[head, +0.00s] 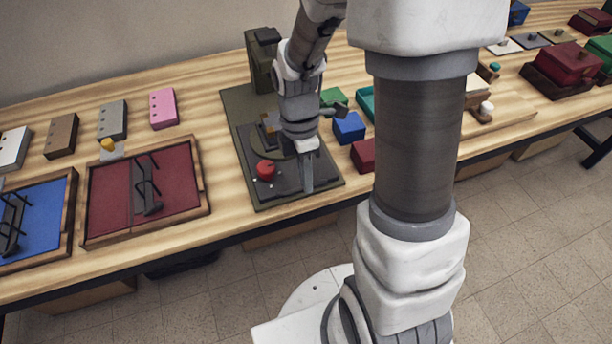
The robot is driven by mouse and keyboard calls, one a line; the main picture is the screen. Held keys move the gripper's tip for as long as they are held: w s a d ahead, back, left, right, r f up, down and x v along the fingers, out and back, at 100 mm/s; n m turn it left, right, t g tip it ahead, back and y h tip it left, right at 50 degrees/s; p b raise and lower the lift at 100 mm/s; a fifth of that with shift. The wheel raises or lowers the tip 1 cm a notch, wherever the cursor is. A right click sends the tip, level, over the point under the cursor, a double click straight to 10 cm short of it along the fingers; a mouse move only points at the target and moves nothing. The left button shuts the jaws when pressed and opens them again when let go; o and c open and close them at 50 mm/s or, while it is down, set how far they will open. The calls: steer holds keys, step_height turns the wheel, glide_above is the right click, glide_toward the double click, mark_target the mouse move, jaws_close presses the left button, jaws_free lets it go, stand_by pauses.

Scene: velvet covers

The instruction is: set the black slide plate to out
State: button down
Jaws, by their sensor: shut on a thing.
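The black slide plate (285,187) is a dark flat piece at the front of an olive-green stand (233,105) on the wooden table. A red knob (265,170) is on its left part. My gripper (307,186) points down at the plate's right part, in front of the stand. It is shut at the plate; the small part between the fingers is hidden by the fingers. My wrist covers part of the stand's middle, where a dark round disc partly shows.
A blue block (349,128), a dark red block (363,154) and a green block (331,97) stand close to the right of my gripper. Left are a red tray (205,183) and a blue tray (70,210) with dark wire racks. My arm column hides part of the table.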

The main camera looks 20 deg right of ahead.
steer(key=shift+s, duration=0.3)
steer(key=c, duration=0.9)
jaws_free()
steer(key=shift+w+r, duration=0.2)
steer(key=shift+r, duration=0.3)
steer(key=w+r+p, duration=0.1)
steer(key=r, duration=0.4)
steer(key=w+r+p, duration=0.1)
steer(key=r, duration=0.4)
steer(key=w+r+p, duration=0.1)
steer(key=r, duration=0.5)
steer(key=shift+w+p, duration=0.1)
steer(key=shift+p, duration=0.2)
